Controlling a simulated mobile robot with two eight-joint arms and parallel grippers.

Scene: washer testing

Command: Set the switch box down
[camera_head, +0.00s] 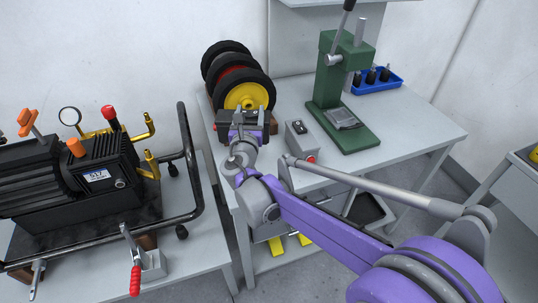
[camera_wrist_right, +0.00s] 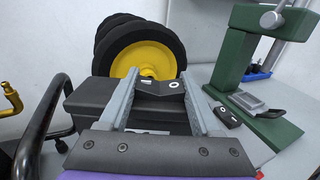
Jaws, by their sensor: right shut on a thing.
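My right gripper (camera_head: 248,116) is at the left end of the back table, in front of the yellow-hubbed wheel. It is shut on a dark switch box (camera_wrist_right: 90,100), which shows between and beside the fingers in the right wrist view. A black rocker with white marks (camera_wrist_right: 160,88) sits between the fingertips (camera_wrist_right: 160,80). The fingers and wrist hide part of the box, and I cannot tell whether its underside touches the table. My left gripper is not in view.
A grey box with a red button (camera_head: 302,142) stands to the right, near a green press (camera_head: 342,95). Black-tyred wheels (camera_head: 232,75) stand close behind my gripper. A blue tray (camera_head: 376,80) is at the back right. A pump in a black frame (camera_head: 188,150) is at left.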

